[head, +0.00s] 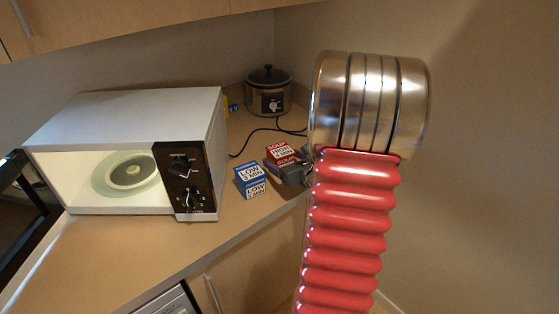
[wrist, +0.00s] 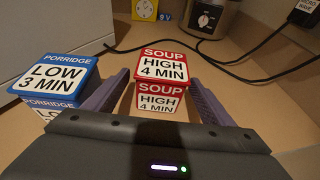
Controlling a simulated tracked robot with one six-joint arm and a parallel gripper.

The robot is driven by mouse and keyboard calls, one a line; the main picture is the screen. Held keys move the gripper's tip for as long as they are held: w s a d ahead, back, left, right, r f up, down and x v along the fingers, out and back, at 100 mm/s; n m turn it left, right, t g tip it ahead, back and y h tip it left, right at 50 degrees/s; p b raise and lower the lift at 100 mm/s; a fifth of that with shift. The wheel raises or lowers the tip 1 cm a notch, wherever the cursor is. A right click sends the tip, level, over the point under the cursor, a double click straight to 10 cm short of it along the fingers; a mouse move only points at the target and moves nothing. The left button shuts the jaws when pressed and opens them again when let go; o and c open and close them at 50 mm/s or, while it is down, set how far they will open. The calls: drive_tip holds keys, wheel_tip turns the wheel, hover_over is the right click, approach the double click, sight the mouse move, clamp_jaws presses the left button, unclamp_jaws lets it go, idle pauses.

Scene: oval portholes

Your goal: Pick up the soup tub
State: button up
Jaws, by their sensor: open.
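The soup tub is a red and white box-shaped tub labelled "SOUP HIGH 4 MIN". It stands on the counter in the head view (head: 279,153) and in the wrist view (wrist: 162,64). My gripper (wrist: 160,92) is open, with one finger on each side of the tub in the wrist view. I cannot tell whether either finger touches it. In the head view my gripper (head: 296,173) is at the tub's near right side, partly hidden behind my red arm. The tub's lower part is hidden in the wrist view by the gripper body.
A blue and white porridge tub (head: 251,180) stands just left of the soup tub. A white microwave (head: 150,105) stands open at left, with a round plate inside. A slow cooker (head: 268,93) and its black cable are behind. The counter's front edge is close.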

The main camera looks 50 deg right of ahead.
drive_tip(key=shift+x, duration=1.55)
drive_tip(key=shift+c, duration=0.7)
drive_tip(key=c, duration=1.3)
